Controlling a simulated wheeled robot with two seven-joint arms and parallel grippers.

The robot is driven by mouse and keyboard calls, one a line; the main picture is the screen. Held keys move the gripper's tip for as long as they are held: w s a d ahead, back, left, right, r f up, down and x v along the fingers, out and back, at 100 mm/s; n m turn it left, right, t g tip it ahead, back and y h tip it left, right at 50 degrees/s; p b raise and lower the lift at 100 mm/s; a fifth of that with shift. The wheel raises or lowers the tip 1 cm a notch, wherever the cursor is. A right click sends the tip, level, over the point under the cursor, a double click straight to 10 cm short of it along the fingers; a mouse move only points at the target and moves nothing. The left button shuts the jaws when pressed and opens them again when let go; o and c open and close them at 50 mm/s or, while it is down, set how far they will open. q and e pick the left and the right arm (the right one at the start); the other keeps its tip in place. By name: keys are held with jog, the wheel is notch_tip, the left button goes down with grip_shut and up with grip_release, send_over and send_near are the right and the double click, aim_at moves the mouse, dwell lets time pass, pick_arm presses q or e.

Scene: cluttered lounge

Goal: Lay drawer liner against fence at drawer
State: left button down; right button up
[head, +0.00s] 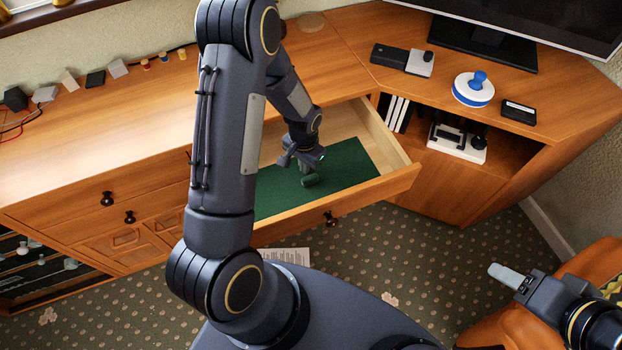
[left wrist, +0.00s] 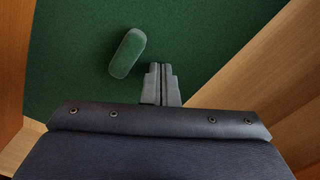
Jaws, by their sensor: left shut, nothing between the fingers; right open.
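The drawer liner is a dark green sheet (head: 347,168) lying in the open drawer (head: 398,183). It fills most of the left wrist view (left wrist: 225,40). A rounded green piece (head: 309,181) sits on the liner, and it also shows in the left wrist view (left wrist: 127,53). My left gripper (head: 292,160) is over the liner beside this piece, shut and empty; its closed fingers show in the left wrist view (left wrist: 162,68). I cannot make out a separate fence apart from the drawer walls. My left arm hides the liner's left part. My right gripper (head: 506,274) is open, away from the drawer.
The wooden desk top (head: 130,110) holds small blocks along the wall. A blue and white round item (head: 473,89), dark boxes and a screen stand on the right. An orange seat (head: 585,265) is near my right arm. A paper sheet (head: 288,256) lies below the drawer.

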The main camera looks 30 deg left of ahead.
pick_arm(q)
notch_tip(320, 180, up, 7)
jog(key=p, duration=0.4)
dwell(0.4)
dwell(0.4)
jog(key=s+d+r+n+t+h, duration=0.1)
jog(key=s+r+n+t+h, duration=0.1)
jog(key=s+r, duration=0.65)
jog(key=s+d+r+n+t+h, duration=0.1)
jog(key=s+r+t, duration=0.15)
jog(key=r, duration=1.15)
jog(key=s+d+r+t, duration=0.1)
jog(key=s+d+r, duration=0.2)
jog(key=s, duration=0.6)
jog(key=shift+s+d+r+n+h+p, duration=0.2)
jog(key=shift+s+r+n+h+p, duration=0.1)
jog(key=shift+r+n+h+p, duration=0.1)
